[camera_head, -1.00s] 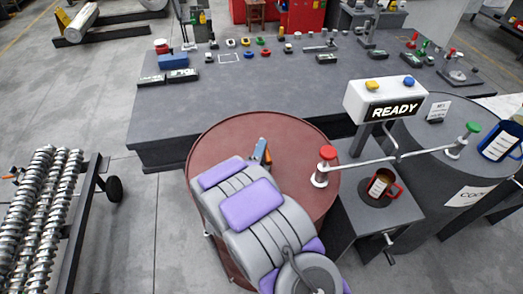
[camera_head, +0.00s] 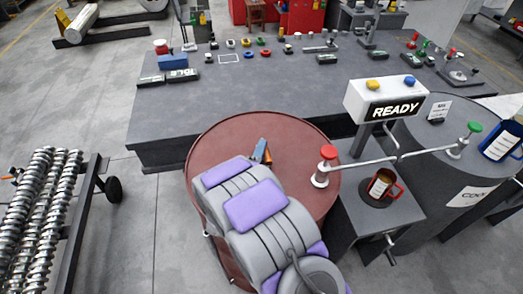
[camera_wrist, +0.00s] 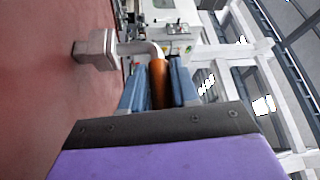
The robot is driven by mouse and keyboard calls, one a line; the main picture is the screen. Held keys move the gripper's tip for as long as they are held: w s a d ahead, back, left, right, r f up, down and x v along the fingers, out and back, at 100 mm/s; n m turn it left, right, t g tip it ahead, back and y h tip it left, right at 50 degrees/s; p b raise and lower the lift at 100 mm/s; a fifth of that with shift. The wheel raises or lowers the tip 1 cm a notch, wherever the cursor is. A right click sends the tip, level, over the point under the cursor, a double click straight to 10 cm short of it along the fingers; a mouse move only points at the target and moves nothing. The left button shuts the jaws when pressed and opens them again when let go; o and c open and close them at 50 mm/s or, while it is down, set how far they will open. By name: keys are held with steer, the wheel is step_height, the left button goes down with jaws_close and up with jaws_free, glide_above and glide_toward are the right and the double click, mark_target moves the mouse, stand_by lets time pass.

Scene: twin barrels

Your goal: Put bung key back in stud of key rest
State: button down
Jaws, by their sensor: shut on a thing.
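My gripper (camera_head: 262,152) is over the dark red barrel top, with its blue fingers shut on the orange handle of the bung key. In the wrist view the key (camera_wrist: 159,78) sits between the two blue fingers (camera_wrist: 158,88). Its pale metal shaft bends toward a blocky grey end (camera_wrist: 95,48) that shows against the red barrel top. I cannot tell whether that end touches the barrel. I cannot make out the key rest or its stud in either view; my arm hides part of the barrel top.
The red barrel (camera_head: 225,138) carries a red-knobbed post (camera_head: 325,165), joined by a pipe to a green-knobbed post (camera_head: 467,140) on the grey barrel. A READY box (camera_head: 388,100) stands behind the pipe. A mug (camera_head: 382,187) sits on a small stand. A long bench (camera_head: 270,95) lies behind.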

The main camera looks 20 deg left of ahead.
steer(key=shift+f+b, duration=0.6)
steer(key=shift+f, duration=0.35)
steer(key=c, duration=0.8)
jaws_free()
steer(key=shift+s, duration=0.15)
steer(key=shift+s+d+f+p, duration=0.1)
steer(key=shift+s+f+p, duration=0.1)
steer(key=shift+s, duration=1)
steer(key=shift+s+d+f+p, duration=0.15)
steer(key=shift+s+p, duration=0.1)
steer(key=shift+s, duration=0.9)
steer(key=shift+s+f+p, duration=0.15)
steer(key=shift+s+p, duration=0.05)
steer(key=shift+s, duration=1)
steer(key=shift+s, duration=0.1)
